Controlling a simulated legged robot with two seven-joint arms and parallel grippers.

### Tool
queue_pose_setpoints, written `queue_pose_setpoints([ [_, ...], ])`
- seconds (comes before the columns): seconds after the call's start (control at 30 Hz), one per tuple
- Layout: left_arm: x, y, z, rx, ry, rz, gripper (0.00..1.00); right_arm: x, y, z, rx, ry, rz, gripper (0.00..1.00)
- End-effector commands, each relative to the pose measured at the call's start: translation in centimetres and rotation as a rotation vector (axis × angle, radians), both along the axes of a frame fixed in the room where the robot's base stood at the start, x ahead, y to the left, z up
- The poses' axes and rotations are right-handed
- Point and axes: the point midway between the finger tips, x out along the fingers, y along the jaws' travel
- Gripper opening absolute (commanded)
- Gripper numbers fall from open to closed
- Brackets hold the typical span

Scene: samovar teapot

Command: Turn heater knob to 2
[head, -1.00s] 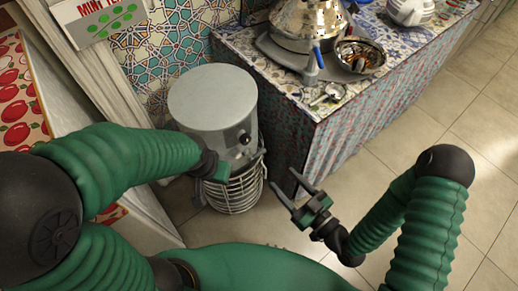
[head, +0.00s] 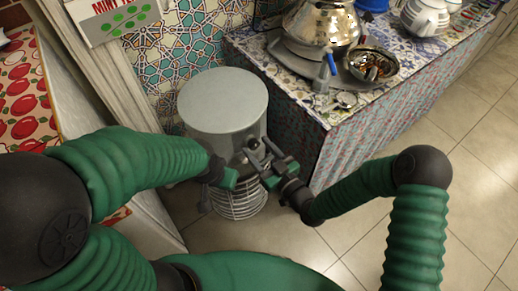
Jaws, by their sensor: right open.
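The heater (head: 222,100) is a grey metal cylinder with a flat round top and a wire cage (head: 240,205) around its lower part. It stands on the floor left of the patterned counter. Its small dark knob (head: 253,143) is on the front side, partly hidden by my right gripper. My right gripper (head: 259,150) is open, its fingers pointing at the heater at the knob. I cannot tell whether they touch it. My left gripper (head: 224,181) is beside the lower left front of the heater, its fingers mostly hidden. The knob's numbers are too small to read.
The patterned counter (head: 318,120) holds a shiny samovar (head: 320,25), a metal bowl (head: 371,65) and a striped teapot (head: 424,15). Its near corner is close to my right gripper. A table with a pomegranate cloth (head: 20,105) is at left. Tiled floor (head: 455,150) is free at right.

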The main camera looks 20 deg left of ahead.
Motion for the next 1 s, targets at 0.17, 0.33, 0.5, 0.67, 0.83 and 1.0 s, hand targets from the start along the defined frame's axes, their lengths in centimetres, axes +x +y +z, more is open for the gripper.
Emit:
queue_pose_setpoints([
  [0.17, 0.00, 0.00, 0.01, 0.000, 0.000, 0.000, 0.00, -0.02, -0.03, -0.02, 0.000, 0.000, 0.000, 0.37],
  [0.33, 0.00, 0.00, 0.00, 0.000, 0.000, 0.000, 0.00, -0.03, -0.05, -0.02, 0.000, 0.000, 0.000, 0.15],
  [0.5, 0.00, 0.00, 0.01, 0.000, 0.000, 0.000, 0.00, -0.03, -0.07, -0.03, 0.000, 0.000, 0.000, 0.00],
  [0.67, 0.00, 0.00, 0.03, 0.000, 0.000, 0.000, 0.00, -0.02, -0.07, -0.03, 0.003, 0.005, 0.000, 0.00],
  [0.83, 0.00, 0.00, 0.17, 0.000, 0.000, 0.000, 0.00, -0.01, -0.09, -0.01, 0.027, 0.036, -0.001, 0.00],
  [1.0, 0.00, 0.00, 0.46, 0.000, 0.000, 0.000, 0.00, 0.06, -0.17, 0.01, 0.082, 0.106, -0.002, 0.00],
])
